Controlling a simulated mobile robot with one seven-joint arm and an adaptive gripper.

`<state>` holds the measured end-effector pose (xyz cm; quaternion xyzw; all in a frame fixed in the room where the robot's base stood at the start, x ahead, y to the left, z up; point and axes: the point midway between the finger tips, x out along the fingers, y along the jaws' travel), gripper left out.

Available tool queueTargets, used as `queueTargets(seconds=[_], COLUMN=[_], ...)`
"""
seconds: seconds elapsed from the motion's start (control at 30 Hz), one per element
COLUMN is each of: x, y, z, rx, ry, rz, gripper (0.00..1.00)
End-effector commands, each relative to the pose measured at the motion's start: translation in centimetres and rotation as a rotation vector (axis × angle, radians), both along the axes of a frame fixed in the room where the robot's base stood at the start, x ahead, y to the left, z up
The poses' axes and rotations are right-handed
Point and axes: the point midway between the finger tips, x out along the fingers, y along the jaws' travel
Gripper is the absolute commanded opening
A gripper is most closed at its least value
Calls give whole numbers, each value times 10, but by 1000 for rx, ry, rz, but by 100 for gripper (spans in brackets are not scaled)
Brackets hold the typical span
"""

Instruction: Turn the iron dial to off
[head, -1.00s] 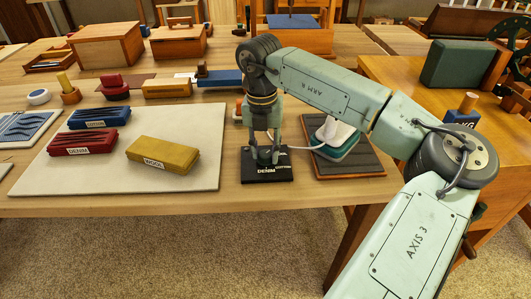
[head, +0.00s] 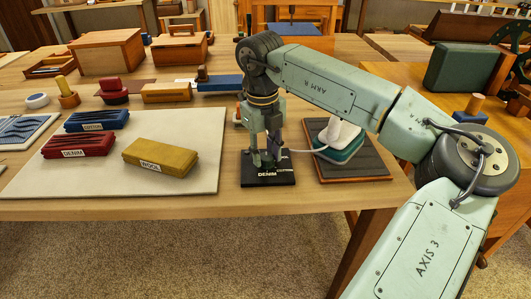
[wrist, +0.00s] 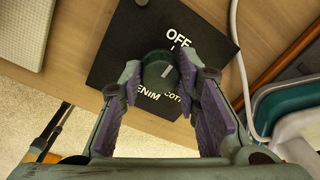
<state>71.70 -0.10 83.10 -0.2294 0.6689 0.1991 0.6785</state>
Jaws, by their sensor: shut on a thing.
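The iron dial (wrist: 158,74) is a dark green round knob with a white line that slants up and right in the wrist view. It stands on a black plate (wrist: 130,40), also seen in the head view (head: 267,181). The plate reads OFF above the dial, with DENIM and a partly hidden COTTON label below. My gripper (wrist: 162,74) is lowered over the plate, its fingers shut on the dial from both sides. It also shows in the head view (head: 265,162), where the fingers hide the dial. The white line points roughly toward the OFF side.
A white and green iron (head: 340,136) rests on a dark mat (head: 362,166) just right of the plate, with a pale cord (wrist: 236,70). Blue, red (head: 78,144) and yellow (head: 160,157) fabric blocks lie on a pale board (head: 205,160) at left. The table's front edge is close.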

Motion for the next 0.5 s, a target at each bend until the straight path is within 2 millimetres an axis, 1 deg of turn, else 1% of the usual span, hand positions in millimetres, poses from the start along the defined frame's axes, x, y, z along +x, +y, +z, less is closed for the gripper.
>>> queueTargets(seconds=[0.2, 0.5], x=[0, 0], y=[0, 0], z=[0, 1], rx=[0, 0], ry=[-1, -1], rz=[42, 48], gripper=[2, 2])
